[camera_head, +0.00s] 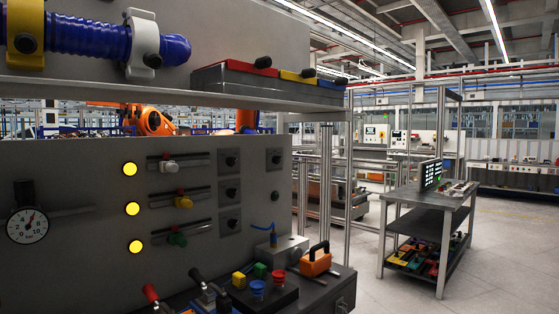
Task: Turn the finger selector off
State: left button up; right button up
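A grey vertical panel (80,180) fills the left of the head view. It carries several black selector knobs on square plates: an upper one (231,161), a middle one (230,193), a lower one (231,225) and a separate one to the right (275,160). I cannot tell which is the finger selector, and their settings are too small to read. Three round lamps glow yellow: the top (130,169), the middle (132,208) and the bottom (135,246). Neither of my grippers is in view.
A pressure gauge (28,225) is at left. Levers and buttons crowd the dark bench (318,290) below. A shelf (180,84) overhangs the panel. Open floor (500,260) lies right.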

aim_at(276, 160)
jog(key=i+l+z, duration=0.1)
jog(key=i+l, duration=0.75)
